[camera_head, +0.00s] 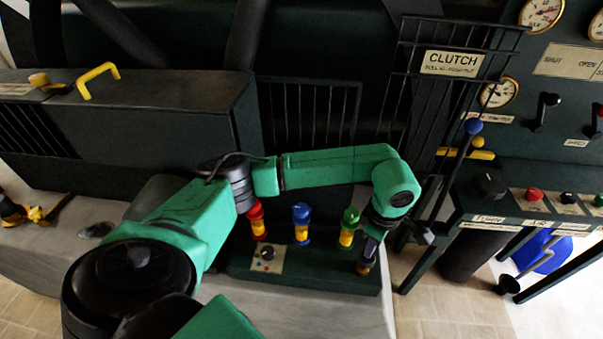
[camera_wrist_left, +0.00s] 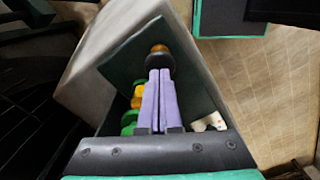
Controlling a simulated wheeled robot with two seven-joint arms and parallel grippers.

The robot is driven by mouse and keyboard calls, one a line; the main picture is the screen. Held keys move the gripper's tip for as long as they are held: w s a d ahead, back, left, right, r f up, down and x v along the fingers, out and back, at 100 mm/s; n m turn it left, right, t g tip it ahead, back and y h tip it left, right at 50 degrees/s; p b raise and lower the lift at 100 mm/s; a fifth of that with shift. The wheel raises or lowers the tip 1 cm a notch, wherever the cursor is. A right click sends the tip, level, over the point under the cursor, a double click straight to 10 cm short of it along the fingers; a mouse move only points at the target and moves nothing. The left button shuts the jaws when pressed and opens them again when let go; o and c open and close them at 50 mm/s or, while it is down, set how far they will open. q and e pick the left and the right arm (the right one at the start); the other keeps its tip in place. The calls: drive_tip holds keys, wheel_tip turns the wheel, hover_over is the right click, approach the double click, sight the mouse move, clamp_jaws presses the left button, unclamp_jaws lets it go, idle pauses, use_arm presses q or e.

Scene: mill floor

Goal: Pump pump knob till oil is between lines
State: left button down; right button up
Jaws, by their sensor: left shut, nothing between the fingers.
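My left gripper (camera_head: 369,252) points down at the front right of the dark green pump base (camera_head: 315,278). Its lilac fingers are shut, with nothing between them, in the left wrist view (camera_wrist_left: 160,75). A round brass and black knob (camera_wrist_left: 158,55) is right at the fingertips; it also shows just below them in the head view (camera_head: 364,269). I cannot tell whether they touch. Three oil glasses with yellow oil stand behind: red-capped (camera_head: 257,220), blue-capped (camera_head: 301,223) and green-capped (camera_head: 348,228). Their lines are too small to read. My right gripper is not in view.
A small labelled plate (camera_head: 267,257) with a black knob is on the base's left. A tall blue-topped lever (camera_head: 452,175) and a control desk (camera_head: 525,205) stand to the right. A CLUTCH sign (camera_head: 452,63) hangs on the grille behind. A yellow-handled box (camera_head: 180,95) is at the left.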

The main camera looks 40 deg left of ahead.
use_arm(q)
drive_tip(key=shift+f+b, duration=1.85)
drive_tip(key=shift+f, duration=0.25)
drive_tip(key=shift+r+p, duration=1.15)
drive_tip(key=shift+r, duration=1)
drive_tip(key=shift+f, duration=0.1)
drive_tip(key=shift+f+b, duration=2.05)
drive_tip(key=shift+r+p, duration=1.15)
drive_tip(key=shift+r, duration=1)
drive_tip(key=shift+f, duration=0.2)
